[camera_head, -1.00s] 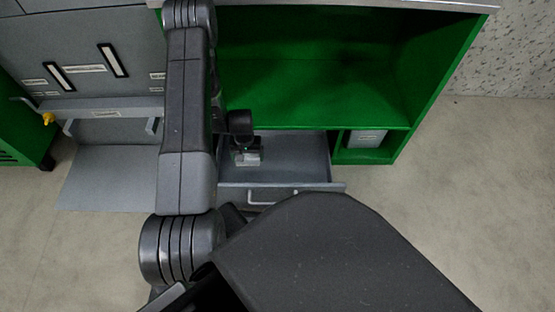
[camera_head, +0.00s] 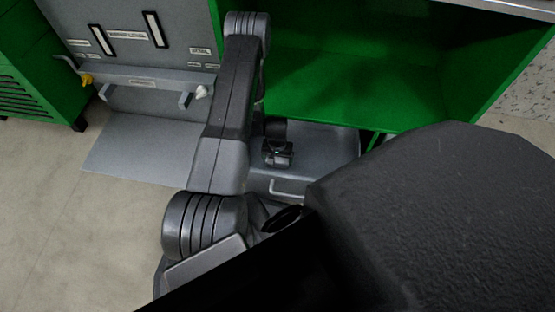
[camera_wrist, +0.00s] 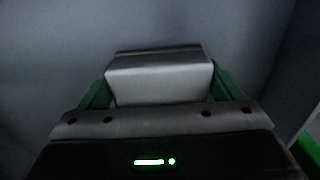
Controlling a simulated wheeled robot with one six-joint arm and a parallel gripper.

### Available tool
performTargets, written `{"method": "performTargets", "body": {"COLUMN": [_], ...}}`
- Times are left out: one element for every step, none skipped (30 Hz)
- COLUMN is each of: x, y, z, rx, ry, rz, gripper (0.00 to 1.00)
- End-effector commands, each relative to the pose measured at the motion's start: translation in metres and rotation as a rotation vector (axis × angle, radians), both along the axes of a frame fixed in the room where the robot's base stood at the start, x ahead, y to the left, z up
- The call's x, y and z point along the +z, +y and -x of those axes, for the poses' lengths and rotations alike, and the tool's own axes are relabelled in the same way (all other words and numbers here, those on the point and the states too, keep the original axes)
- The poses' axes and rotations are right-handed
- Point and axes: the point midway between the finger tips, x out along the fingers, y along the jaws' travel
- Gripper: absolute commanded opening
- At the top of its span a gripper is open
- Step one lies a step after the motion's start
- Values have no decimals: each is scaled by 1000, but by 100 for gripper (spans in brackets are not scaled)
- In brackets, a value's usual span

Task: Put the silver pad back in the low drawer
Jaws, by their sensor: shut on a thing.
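The low drawer (camera_head: 330,142) is pulled open under the green cabinet, its grey floor showing. My gripper (camera_head: 277,160) is inside or just over the drawer, right of my arm link. In the wrist view the silver pad (camera_wrist: 160,78), a pale block with a darker edge along its far side, sits between my two green fingers. My gripper is shut on it. A plain grey surface lies behind and around the pad. I cannot tell whether the pad touches the drawer floor. In the head view the pad is mostly hidden under my gripper.
The drawer's front handle (camera_head: 288,190) faces me. The green cabinet's open shelf (camera_head: 370,85) is above the drawer. A grey panel with two slotted handles (camera_head: 127,35) and a low grey platform (camera_head: 140,150) stand left. A green unit (camera_head: 35,70) is at far left. Floor is clear at lower left.

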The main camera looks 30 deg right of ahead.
Motion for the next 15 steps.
{"method": "performTargets", "body": {"x": [0, -1, -2, -3, -4, -3, -3, -3, -3, -3, -3, -3, -3, -3, -2], "y": [0, 0, 0, 0, 0, 0, 0, 0, 0, 0, 0, 0, 0, 0, 0], "z": [0, 0, 0, 0, 0, 0, 0, 0, 0, 0, 0, 0, 0, 0, 0], "rx": [0, 0, 0, 0, 0, 0, 0, 0, 0, 0, 0, 0, 0, 0, 0], "ry": [0, 0, 0, 0, 0, 0, 0, 0, 0, 0, 0, 0, 0, 0, 0], "rz": [0, 0, 0, 0, 0, 0, 0, 0, 0, 0, 0, 0, 0, 0, 0], "gripper": [53, 53, 53, 53, 53, 90, 96, 100, 100, 100, 100, 100, 100, 100, 100]}}
